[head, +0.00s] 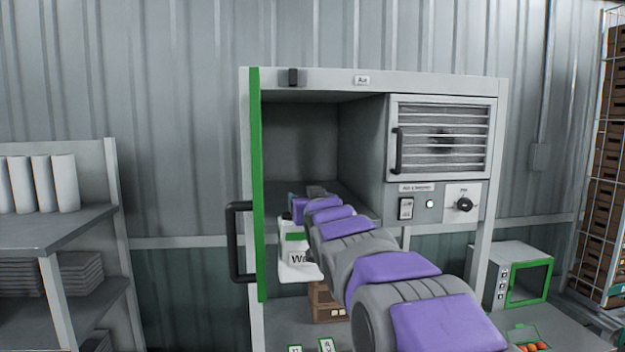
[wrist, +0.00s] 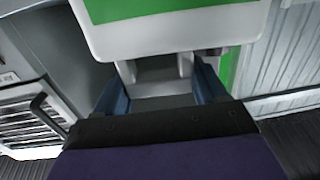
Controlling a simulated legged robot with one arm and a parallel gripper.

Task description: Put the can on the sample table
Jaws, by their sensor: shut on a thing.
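My gripper is shut on the can. I cannot make out which surface is the sample table.
A cabinet (head: 490,85) with an open green-edged door (head: 255,180) stands ahead; the door is just left of the can. A brown box (head: 325,302) is below. A shelf (head: 50,232) with white rolls is at left, a small green-framed oven (head: 497,275) at right.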

